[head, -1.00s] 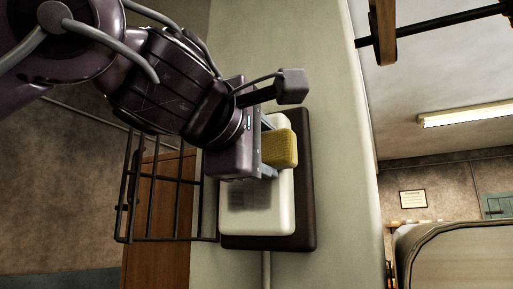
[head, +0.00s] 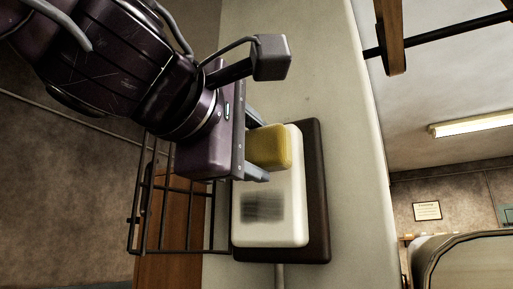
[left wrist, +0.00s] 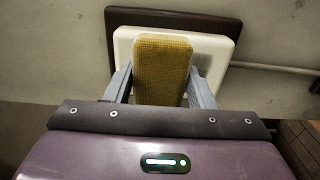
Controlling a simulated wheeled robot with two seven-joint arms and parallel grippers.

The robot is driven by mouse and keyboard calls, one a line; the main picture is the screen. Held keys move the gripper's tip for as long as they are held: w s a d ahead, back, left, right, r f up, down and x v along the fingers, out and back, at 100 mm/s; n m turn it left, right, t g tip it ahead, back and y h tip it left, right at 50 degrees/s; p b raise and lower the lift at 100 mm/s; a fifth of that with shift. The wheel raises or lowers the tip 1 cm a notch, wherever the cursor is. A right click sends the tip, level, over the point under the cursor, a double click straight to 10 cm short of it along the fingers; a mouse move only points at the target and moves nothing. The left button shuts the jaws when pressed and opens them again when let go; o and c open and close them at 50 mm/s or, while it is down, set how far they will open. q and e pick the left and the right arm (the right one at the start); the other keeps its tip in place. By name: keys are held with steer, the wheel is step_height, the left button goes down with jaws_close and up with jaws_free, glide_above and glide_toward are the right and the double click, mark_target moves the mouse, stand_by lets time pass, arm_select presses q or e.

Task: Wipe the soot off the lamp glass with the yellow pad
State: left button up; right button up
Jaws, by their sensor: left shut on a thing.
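The yellow pad (head: 268,147) is held between the fingers of my left gripper (head: 257,158), which is shut on it. The pad also shows in the left wrist view (left wrist: 162,68), between the two fingers. The lamp glass (head: 290,215) is a pale rounded panel on a dark backing plate (head: 318,200) on the wall. A dark grey soot patch (head: 263,206) shows on its lower left part, below the pad. The pad is in front of the upper part of the glass; I cannot tell whether it touches. My right gripper is not in view.
A dark wire cage guard (head: 180,208) stands out from the wall, left of the lamp and below my left gripper. A thin conduit (head: 279,275) runs down from the lamp. The wall (head: 330,90) above and right of the lamp is bare.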

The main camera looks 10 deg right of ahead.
arm_select(q)
steer(key=shift+v, duration=1.6)
steer(key=shift+w+d, duration=0.15)
